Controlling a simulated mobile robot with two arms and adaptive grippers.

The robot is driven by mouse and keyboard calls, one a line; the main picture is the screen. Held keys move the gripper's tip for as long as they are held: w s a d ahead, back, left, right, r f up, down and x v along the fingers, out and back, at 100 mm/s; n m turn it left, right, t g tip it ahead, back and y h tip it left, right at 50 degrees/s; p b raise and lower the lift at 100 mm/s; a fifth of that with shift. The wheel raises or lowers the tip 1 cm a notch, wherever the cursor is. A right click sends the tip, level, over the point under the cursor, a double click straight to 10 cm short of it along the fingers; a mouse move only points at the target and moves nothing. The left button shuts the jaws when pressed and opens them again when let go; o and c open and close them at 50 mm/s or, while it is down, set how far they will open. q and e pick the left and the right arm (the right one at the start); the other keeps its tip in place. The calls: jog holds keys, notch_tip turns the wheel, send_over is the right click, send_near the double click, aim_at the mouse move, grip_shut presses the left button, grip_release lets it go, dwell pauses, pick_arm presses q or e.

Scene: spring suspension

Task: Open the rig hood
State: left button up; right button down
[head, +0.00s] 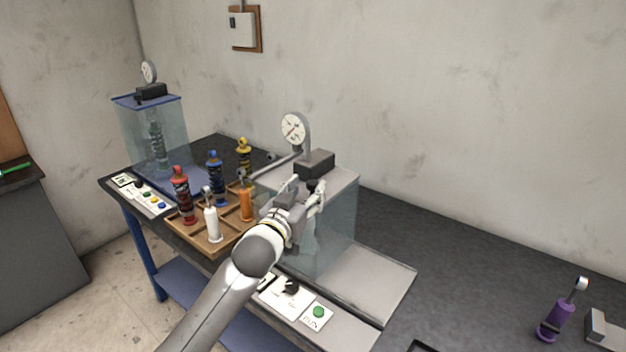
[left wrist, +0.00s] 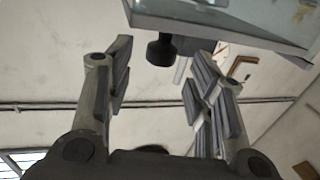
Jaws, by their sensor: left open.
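The near rig has a clear box-shaped hood (head: 338,215) with a pale top, standing on a light grey base plate. In the left wrist view the hood edge (left wrist: 220,22) crosses the top of the picture, with a dark knob (left wrist: 161,50) by it. My left gripper (head: 312,190) is in front of the hood, close to its upper front, and hides part of it. In the left wrist view its fingers (left wrist: 162,75) are spread, with the knob showing in the gap near the tips. I cannot tell whether they touch it. My right gripper is not in view.
A wooden tray (head: 210,243) with several coloured shock absorbers stands left of my arm. A dial gauge (head: 294,130) rises behind the hood. A control panel with a green button (head: 318,312) is in front. A second, blue-topped rig (head: 150,103) stands far left. A purple shock absorber (head: 556,315) is at right.

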aim_at(310, 186)
pick_arm(q)
jog(key=shift+p+x, duration=0.4)
jog(key=shift+x, duration=1.8)
grip_shut()
